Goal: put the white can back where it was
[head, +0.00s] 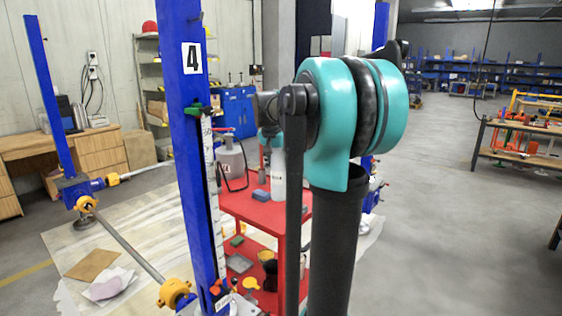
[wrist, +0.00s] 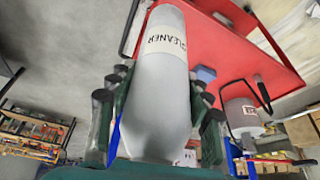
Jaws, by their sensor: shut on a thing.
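The white can (wrist: 165,85), labelled CLEANER, fills the middle of the wrist view. The dark green fingers of my gripper (wrist: 160,112) are shut on it from both sides. In the head view the can (head: 278,175) shows partly behind my arm, over the top of the red cart (head: 245,207). My gripper there (head: 270,132) is at the can's upper end and mostly hidden by my arm. The can looks upright in the head view. I cannot tell whether its base touches the cart top.
A grey canister (head: 231,163) with a black hose stands left of the can; it also shows in the wrist view (wrist: 241,116). A small blue item (head: 261,194) lies near the can. A blue post (head: 190,130) stands in front of the cart.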

